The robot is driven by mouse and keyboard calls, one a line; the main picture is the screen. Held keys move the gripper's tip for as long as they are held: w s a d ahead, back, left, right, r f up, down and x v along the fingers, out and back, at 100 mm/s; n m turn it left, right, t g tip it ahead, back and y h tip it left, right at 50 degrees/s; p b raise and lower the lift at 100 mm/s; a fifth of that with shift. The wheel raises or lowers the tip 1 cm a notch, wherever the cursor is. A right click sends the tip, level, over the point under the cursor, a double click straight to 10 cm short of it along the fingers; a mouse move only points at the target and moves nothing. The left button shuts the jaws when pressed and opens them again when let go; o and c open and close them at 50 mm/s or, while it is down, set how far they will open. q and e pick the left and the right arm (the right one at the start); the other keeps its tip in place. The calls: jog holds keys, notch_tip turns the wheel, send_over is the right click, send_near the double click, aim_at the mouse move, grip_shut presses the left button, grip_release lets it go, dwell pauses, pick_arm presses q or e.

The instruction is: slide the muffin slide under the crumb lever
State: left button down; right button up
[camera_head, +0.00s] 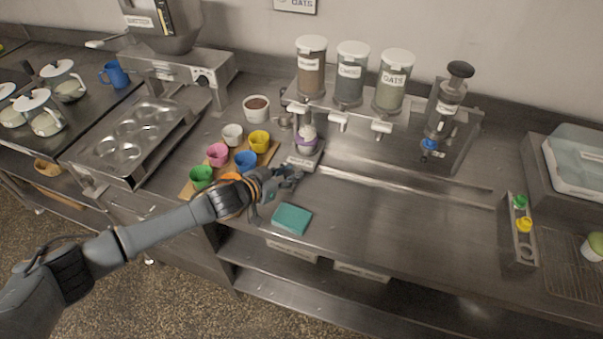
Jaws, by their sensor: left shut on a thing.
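The muffin slide (301,162) sits on the counter rail in front of the dispensers. It carries a purple cup (307,146) with a pale top. My left gripper (289,175) is shut on the near end of the slide; its fingers hide the exact grip. Three dispensers stand behind, with a left lever (296,107), a middle lever (338,121) and a right lever (381,127). The right jar reads OATS; the other labels are too small to read surely, so I cannot tell which lever is crumb. The slide is nearest the left lever. My right gripper is not in view.
Several coloured cups, including a blue one (246,161), stand on a wooden board left of my gripper. A teal sponge (291,219) lies near the front edge. A plunger dispenser (445,108) stands right. The rail (405,183) rightward is clear.

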pick_arm(q)
jog(key=shift+w+a, duration=0.15)
jog(key=c, duration=1)
grip_release()
jog(key=shift+a, duration=0.1)
jog(key=shift+s+a+r, duration=0.1)
jog(key=shift+s+a, duration=0.05)
jog(key=shift+s, duration=0.15)
jog(key=v, duration=1.1)
jog(key=shift+s+a+r, duration=0.15)
